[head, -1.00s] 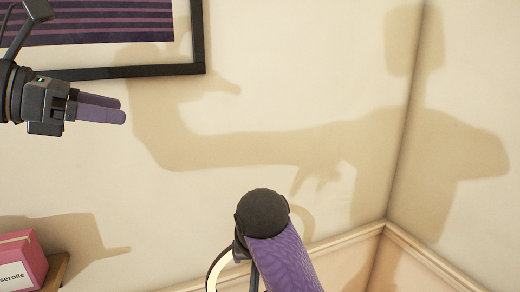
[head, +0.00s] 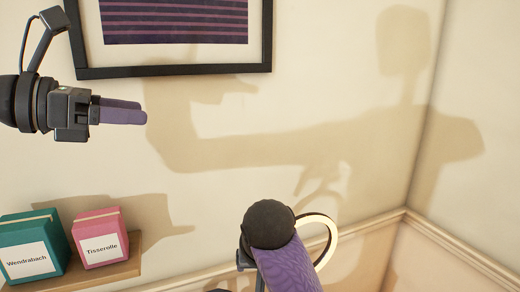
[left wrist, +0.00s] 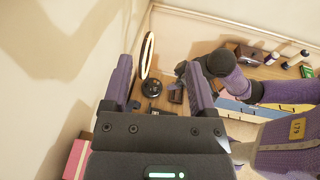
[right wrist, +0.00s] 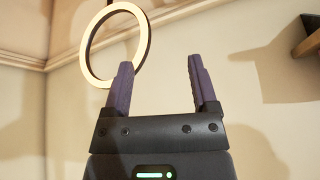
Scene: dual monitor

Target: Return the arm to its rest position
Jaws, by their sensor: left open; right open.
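My left gripper (head: 122,111) is open and empty, raised in front of the wall at the left of the head view. In the left wrist view its two purple fingers (left wrist: 160,90) stand apart with nothing held between them. A purple arm link of mine with a dark round joint rises at the bottom middle of the head view.
A pale ring lamp (head: 332,240) stands behind my arm; it also shows beyond the left finger in the right wrist view (right wrist: 86,49). Teal (head: 30,245) and pink (head: 100,238) boxes sit on a wooden shelf (head: 85,275). A framed picture (head: 175,72) hangs above. A desk (left wrist: 205,47) holds small items.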

